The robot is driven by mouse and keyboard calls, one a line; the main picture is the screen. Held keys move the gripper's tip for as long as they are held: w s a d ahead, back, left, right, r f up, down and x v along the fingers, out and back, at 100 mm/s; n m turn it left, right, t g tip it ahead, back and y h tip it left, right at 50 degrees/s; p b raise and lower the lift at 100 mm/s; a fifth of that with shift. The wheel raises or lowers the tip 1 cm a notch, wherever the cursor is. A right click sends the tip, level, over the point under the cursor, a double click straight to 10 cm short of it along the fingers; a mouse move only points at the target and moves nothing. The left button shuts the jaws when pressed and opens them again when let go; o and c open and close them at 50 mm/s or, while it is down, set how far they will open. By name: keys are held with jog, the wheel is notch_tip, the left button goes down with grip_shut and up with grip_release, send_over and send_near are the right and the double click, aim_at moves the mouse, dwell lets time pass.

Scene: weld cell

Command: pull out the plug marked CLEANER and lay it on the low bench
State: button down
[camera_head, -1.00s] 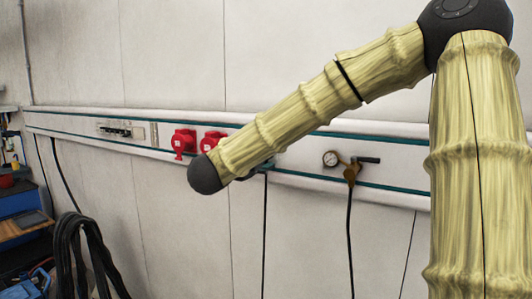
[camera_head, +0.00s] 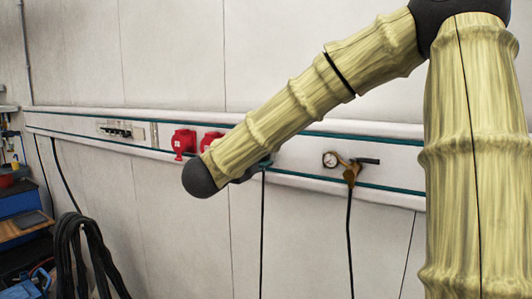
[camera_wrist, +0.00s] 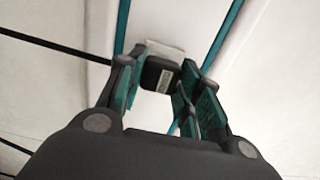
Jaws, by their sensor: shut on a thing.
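A dark plug (camera_wrist: 159,76) with a small pale label shows in the wrist view, too small to read. My gripper (camera_wrist: 158,88) has its teal and dark fingers on both sides of it and is shut on it. A pale socket plate (camera_wrist: 166,48) on the wall rail lies just beyond the plug; I cannot tell whether they still touch. In the head view my forearm hides the plug and most of my gripper, and a black cable (camera_head: 263,225) hangs down below. The low bench is not clearly identifiable.
Two red sockets (camera_head: 183,142) sit on the wall rail (camera_head: 300,150) left of my forearm. A gauge with a brass valve (camera_head: 347,165) and its hose is to the right. Coiled black cables (camera_head: 80,250) hang at lower left, near a blue cabinet with a wooden top (camera_head: 25,228).

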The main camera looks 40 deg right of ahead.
jog(key=shift+s+a, duration=0.1)
jog(key=shift+a, duration=0.15)
jog(key=shift+s+a, duration=0.15)
jog(key=shift+a, duration=0.4)
jog(key=shift+a, duration=0.2)
jog(key=shift+s+a+p, duration=0.2)
jog(key=shift+a+p, duration=0.1)
jog(key=shift+a, duration=0.2)
jog(key=shift+a, duration=0.25)
jog(key=shift+s+a, duration=0.2)
jog(key=shift+a, duration=0.25)
